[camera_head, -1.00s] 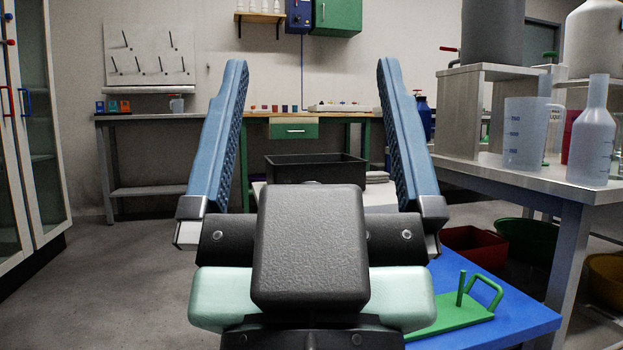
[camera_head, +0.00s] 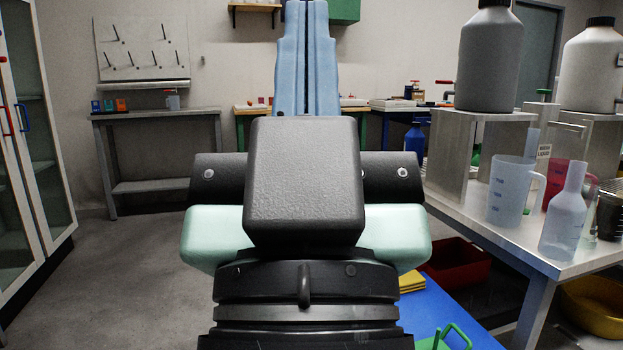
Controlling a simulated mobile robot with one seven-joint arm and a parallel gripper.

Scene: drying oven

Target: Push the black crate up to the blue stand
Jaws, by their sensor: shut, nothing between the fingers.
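My gripper (camera_head: 307,25) is shut and empty. Its two blue fingers lie side by side and point away from me, up toward the back wall. The black crate does not show now; my gripper and wrist cover the middle of the view, where it would be. A flat blue surface (camera_head: 452,315) shows at the lower right, beside my wrist. I cannot tell whether it is the blue stand. No other blue stand is visible. I cannot tell whether my gripper touches the crate.
A metal bench (camera_head: 545,245) on the right carries a jug (camera_head: 510,190), bottles and risers. A green handled piece (camera_head: 450,336) and yellow pads (camera_head: 411,282) lie low right. A red bin (camera_head: 458,265) is under the bench. A glass cabinet (camera_head: 35,150) stands left; floor between is clear.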

